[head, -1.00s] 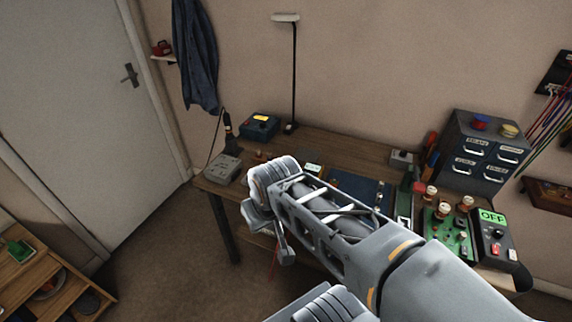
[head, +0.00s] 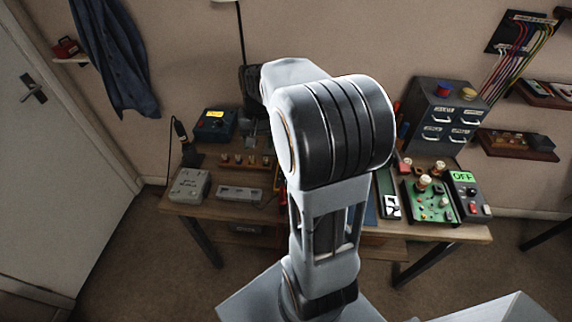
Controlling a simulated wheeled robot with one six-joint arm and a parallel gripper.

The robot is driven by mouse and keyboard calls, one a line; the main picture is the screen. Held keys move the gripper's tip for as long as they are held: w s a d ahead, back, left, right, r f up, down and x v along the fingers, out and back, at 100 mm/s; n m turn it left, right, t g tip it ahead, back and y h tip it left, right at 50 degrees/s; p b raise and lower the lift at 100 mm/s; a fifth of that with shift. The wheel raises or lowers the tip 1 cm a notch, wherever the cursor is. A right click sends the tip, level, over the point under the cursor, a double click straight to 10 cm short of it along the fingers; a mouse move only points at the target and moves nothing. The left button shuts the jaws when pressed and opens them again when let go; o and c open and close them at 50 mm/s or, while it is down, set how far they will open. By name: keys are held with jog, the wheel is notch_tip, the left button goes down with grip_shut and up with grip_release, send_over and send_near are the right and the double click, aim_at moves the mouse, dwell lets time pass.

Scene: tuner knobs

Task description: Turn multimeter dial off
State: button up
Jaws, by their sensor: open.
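A blue box (head: 214,125) with a lit amber display stands at the back left of the workbench. A dark handheld-style unit (head: 467,195) with a green display reading OFF lies at the right end; it has a red control on its face. My gripper (head: 256,130) is small and partly hidden beyond my arm. It points down, just right of the blue box and apart from the OFF unit. It is open, with nothing seen in it.
A green circuit board (head: 430,203) with upright parts lies beside the OFF unit. A drawer cabinet (head: 445,115) stands behind them. A grey box (head: 189,186) and a grey strip (head: 240,193) lie at the front left. My arm hides the bench's middle.

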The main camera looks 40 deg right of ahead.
jog(key=w+d+f+m+g+y+p, duration=0.25)
jog(key=d+f+m, duration=0.5)
jog(key=d, duration=0.75)
jog(key=shift+n+y, duration=0.35)
jog(key=shift+n, duration=0.5)
jog(key=p+x, duration=0.1)
jog(key=x, duration=0.3)
jog(key=w+p+x, duration=0.1)
jog(key=x, duration=0.4)
jog(key=p+x, duration=0.1)
jog(key=x, duration=0.4)
jog(key=shift+w+d+f+p, duration=0.15)
jog(key=shift+f+p, duration=0.15)
jog(key=shift+f, duration=0.15)
jog(key=c, duration=0.9)
